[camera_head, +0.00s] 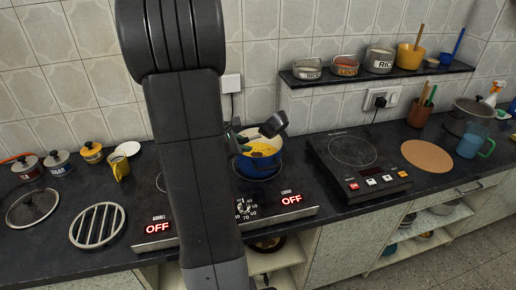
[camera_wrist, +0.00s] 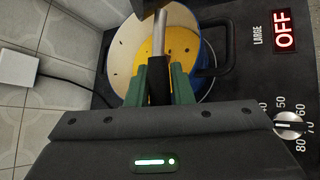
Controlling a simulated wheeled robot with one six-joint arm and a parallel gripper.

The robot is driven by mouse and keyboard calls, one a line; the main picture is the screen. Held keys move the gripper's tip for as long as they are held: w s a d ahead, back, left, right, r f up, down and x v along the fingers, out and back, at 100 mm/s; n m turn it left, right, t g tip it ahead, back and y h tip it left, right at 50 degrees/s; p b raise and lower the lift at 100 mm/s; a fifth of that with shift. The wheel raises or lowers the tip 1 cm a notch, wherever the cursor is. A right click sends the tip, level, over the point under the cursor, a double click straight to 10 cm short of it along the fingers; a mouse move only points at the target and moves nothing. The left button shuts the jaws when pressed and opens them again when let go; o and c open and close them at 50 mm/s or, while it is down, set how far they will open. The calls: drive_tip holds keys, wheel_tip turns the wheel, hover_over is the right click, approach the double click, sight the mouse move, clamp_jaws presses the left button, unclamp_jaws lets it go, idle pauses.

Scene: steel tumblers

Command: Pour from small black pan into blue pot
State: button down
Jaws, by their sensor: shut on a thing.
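The small black pan (camera_head: 273,123) is in the air over the blue pot (camera_head: 258,172), tilted, at the pot's far right side in the head view. The pot stands on the right part of the cooktop, with yellow contents inside. My gripper (camera_head: 240,141), with green fingers, is partly hidden behind my arm. In the wrist view my gripper (camera_wrist: 159,84) is shut on the pan's handle (camera_wrist: 160,40), with the blue pot (camera_wrist: 207,82) and its yellow contents below. Much of the pan's body is dark or cut off there, and its inside cannot be seen.
The cooktop (camera_head: 300,211) shows OFF on both displays. A separate black hob (camera_head: 355,165) stands to the right. A wall shelf (camera_head: 375,76) with several containers is behind. A slatted trivet (camera_head: 98,225) and glass lid (camera_head: 32,207) lie at left.

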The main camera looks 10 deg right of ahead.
drive_tip(key=shift+w+f+m+t+y+b, duration=0.1)
drive_tip(key=shift+m+t+y+b, duration=0.5)
drive_tip(key=shift+b, duration=1.85)
drive_tip(key=m+t+b, duration=0.1)
drive_tip(key=b, duration=0.2)
drive_tip(key=s+d+m+t+b, duration=0.1)
drive_tip(key=b, duration=0.1)
drive_tip(key=s+m+t+y+b, duration=0.1)
drive_tip(key=s+b, duration=0.1)
drive_tip(key=b, duration=0.1)
drive_tip(key=s+d+m+t+b, duration=0.1)
drive_tip(key=b, duration=0.2)
drive_tip(key=shift+s+d+f+t, duration=0.2)
drive_tip(key=shift+d+f+t, duration=0.1)
drive_tip(key=shift+t, duration=0.1)
drive_tip(key=shift+s+d+r+m+t+y+b, duration=0.3)
drive_tip(key=shift+s+d+r+m+t+b, duration=0.1)
drive_tip(key=shift+s+m+t, duration=0.3)
